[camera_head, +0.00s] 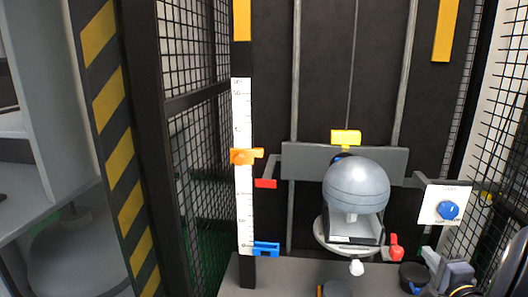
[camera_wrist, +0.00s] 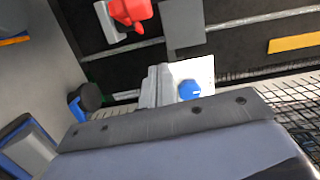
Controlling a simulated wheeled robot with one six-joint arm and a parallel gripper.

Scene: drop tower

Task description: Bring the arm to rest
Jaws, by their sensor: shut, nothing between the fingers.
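My gripper (camera_head: 430,254) is at the lower right of the head view, shut and empty. It is just below a white panel (camera_head: 433,212) with a round blue button (camera_head: 448,210). In the wrist view the shut fingers (camera_wrist: 158,75) stick up past the grey gripper body, beside the white panel (camera_wrist: 203,72) and its blue button (camera_wrist: 189,90). Whether the fingers touch the panel, I cannot tell. Most of my arm lies outside the head view.
A white scale (camera_head: 242,190) carries orange (camera_head: 243,156) and blue (camera_head: 265,249) markers. A red knob (camera_head: 396,247) stands left of my gripper. Mesh walls flank the tower.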

